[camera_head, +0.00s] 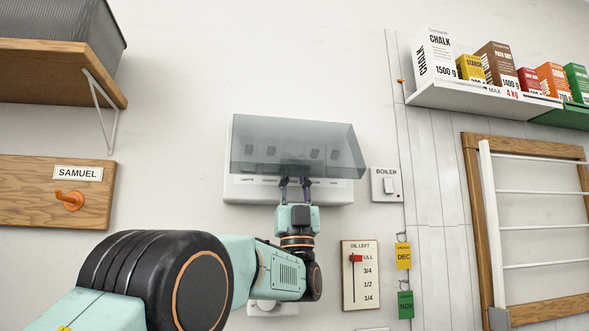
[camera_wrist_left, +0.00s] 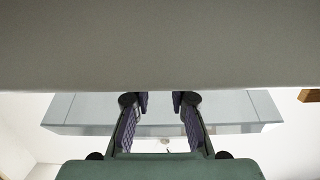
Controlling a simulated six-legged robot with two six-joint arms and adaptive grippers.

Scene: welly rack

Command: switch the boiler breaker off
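The breaker box (camera_head: 240,190) is a white panel on the wall with a smoky see-through cover (camera_head: 300,135). Several switches show dimly through the cover, above a row of labels; the leftmost reads LIGHTS. I cannot read a boiler label there or tell which way the switches stand. In the left wrist view the two fingers (camera_wrist_left: 159,106) are apart with nothing between them. The right gripper is not in view.
A separate white switch labelled BOILER (camera_head: 387,186) is on the wall right of the box. Below are an oil gauge (camera_head: 360,275) and hanging tags (camera_head: 403,256). Shelves flank the wall above, and a drying rack (camera_head: 540,220) stands at the right.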

